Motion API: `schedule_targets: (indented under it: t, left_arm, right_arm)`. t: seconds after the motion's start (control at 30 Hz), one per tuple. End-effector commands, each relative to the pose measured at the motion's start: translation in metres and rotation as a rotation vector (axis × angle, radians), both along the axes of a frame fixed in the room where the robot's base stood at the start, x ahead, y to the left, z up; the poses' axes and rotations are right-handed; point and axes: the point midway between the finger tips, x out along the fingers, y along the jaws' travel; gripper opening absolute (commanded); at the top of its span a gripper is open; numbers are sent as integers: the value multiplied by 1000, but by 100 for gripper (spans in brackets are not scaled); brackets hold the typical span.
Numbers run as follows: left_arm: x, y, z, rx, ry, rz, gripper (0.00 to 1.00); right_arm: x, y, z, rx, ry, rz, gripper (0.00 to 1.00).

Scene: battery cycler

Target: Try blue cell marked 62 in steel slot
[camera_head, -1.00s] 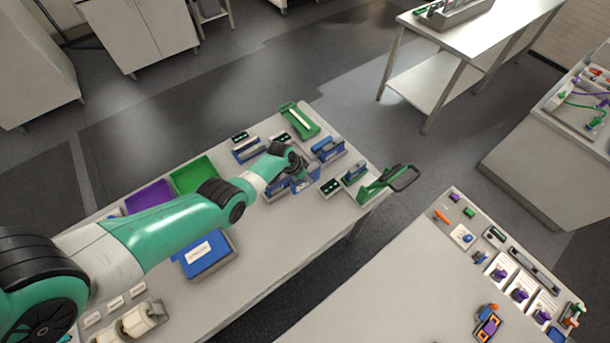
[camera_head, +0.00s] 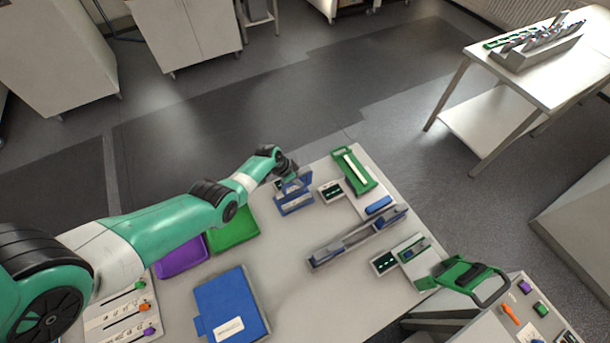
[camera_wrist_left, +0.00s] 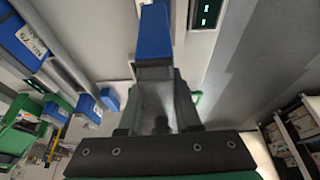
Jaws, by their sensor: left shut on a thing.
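My left gripper (camera_head: 285,168) is over the far edge of the bench, just above a short blue-and-grey holder (camera_head: 295,204). It is shut on a blue cell, whose blue body (camera_wrist_left: 154,32) sticks out beyond the fingers in the left wrist view. I cannot read a number on it, and the fingers hide part of it. I cannot tell whether the cell is seated in the holder or above it. A long grey metal rail with blue ends (camera_head: 357,239) lies to the right. My right gripper is not in view.
A small display box (camera_head: 331,191) stands close to the right of the holder. A green tray (camera_head: 232,231), a purple tray (camera_head: 181,259) and a blue box (camera_head: 231,304) lie nearer. A green-handled device (camera_head: 468,277) is at the right. Bare bench lies in the middle.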

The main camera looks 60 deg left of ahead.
Motion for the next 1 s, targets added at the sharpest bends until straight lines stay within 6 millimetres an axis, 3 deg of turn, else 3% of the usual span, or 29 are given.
schedule_targets:
  t: [0.17,0.47,1.0]
  left_arm:
    - [-10,7,-5,4,-10,-33,0]
    - [-10,7,-12,5,-9,-36,0]
    - [-10,7,-59,5,-9,-35,0]
  right_arm:
    - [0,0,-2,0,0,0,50]
    - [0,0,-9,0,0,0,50]
    - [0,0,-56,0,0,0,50]
